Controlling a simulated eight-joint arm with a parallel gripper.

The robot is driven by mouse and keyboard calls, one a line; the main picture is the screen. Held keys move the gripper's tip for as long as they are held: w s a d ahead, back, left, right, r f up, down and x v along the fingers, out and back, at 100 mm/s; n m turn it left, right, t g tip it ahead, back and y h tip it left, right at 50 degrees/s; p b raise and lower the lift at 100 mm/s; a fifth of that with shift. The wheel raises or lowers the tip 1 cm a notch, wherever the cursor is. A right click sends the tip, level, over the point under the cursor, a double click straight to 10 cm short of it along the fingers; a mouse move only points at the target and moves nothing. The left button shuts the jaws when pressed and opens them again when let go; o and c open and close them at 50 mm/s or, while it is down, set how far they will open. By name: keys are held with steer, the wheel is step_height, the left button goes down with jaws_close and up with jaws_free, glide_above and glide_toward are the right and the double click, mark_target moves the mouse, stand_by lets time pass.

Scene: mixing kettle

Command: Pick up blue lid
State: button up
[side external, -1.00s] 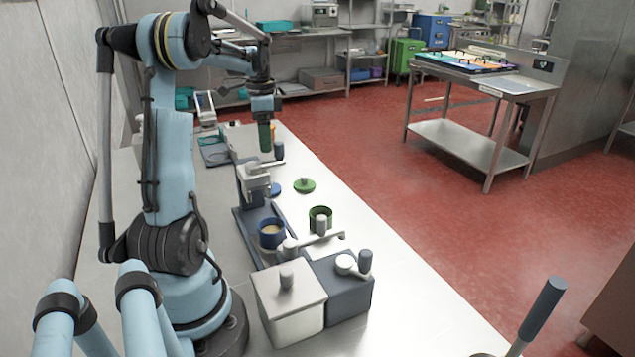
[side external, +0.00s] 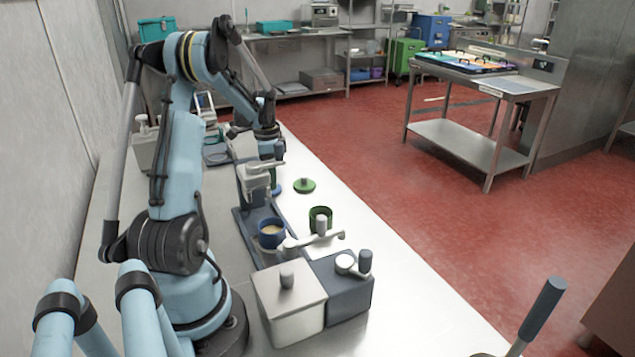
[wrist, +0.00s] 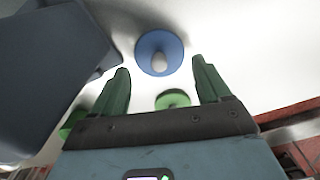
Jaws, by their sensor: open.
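The blue lid (wrist: 150,43) is a round disc with a pale knob, lying on the white table. In the wrist view it sits just beyond and between my open fingers. In the side view only part of the blue lid (side external: 276,188) shows beneath my gripper. My gripper (wrist: 162,82) is open and empty above the table; in the side view its fingers are mostly hidden behind the grey press-like device. A green lid (side external: 304,185) lies to the right of the blue lid; it also shows in the wrist view (wrist: 172,99).
The grey device (side external: 257,180) stands close to the blue lid, on its near side. A blue cup (side external: 271,232) and a green cup (side external: 320,216) stand nearer the camera. A white box (side external: 288,305) and a dark box (side external: 343,285) are at the front. The table's right strip is clear.

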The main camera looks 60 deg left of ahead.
steer(key=shift+f, duration=1.35)
steer(key=c, duration=0.6)
steer(key=shift+c, duration=0.2)
steer(key=shift+r, duration=0.1)
